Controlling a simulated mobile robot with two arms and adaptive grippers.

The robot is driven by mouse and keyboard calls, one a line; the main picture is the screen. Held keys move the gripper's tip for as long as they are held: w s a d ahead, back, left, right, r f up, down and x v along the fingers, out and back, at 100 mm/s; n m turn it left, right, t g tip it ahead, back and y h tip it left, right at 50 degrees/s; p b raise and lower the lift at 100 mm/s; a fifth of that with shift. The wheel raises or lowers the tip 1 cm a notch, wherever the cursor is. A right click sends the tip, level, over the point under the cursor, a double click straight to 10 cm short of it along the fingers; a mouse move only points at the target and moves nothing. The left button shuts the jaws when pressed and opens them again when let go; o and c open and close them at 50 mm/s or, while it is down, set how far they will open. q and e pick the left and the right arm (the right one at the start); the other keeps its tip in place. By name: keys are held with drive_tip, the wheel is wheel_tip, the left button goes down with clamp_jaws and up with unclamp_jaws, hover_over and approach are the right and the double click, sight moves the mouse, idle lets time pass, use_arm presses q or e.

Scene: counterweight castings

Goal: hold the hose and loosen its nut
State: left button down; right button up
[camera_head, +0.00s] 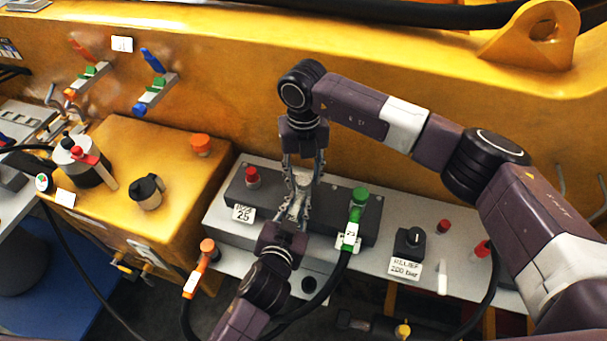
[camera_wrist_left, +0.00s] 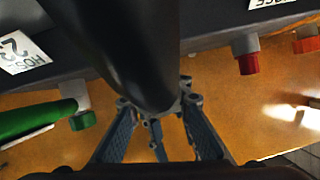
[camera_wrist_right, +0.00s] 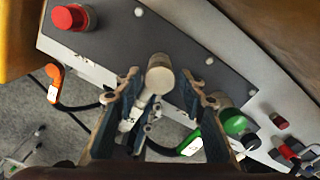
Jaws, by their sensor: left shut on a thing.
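The black hose (camera_wrist_left: 130,40) fills the middle of the left wrist view and runs down between my left fingers. My left gripper (camera_head: 294,212) is shut on it just in front of the grey valve block (camera_head: 273,195). The hose's pale nut (camera_wrist_right: 160,75) shows in the right wrist view as a round beige end. It is partly hidden by fingers in the head view (camera_head: 302,180). My right gripper (camera_wrist_right: 161,88) comes from above. Its fingers stand on both sides of the nut, with a visible gap, so it looks open. Whether either finger touches it is unclear.
A green fitting with a labelled hose (camera_head: 352,228) stands close on the right. A red cap (camera_head: 252,176) is on the block's left. An orange-ended hose (camera_head: 201,265) hangs at front left. A black relief knob (camera_head: 409,242) stands right. The yellow wall rises behind.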

drive_tip(key=c, duration=0.8)
drive_tip(key=shift+c, duration=0.2)
drive_tip(key=shift+n, duration=0.5)
drive_tip(key=n, duration=0.3)
drive_tip(key=shift+n, duration=0.4)
drive_tip(key=n, duration=0.4)
drive_tip(key=shift+n, duration=0.3)
drive_tip(key=n, duration=0.6)
drive_tip(key=shift+w, duration=0.1)
drive_tip(key=n, duration=0.6)
drive_tip(key=shift+d, duration=0.1)
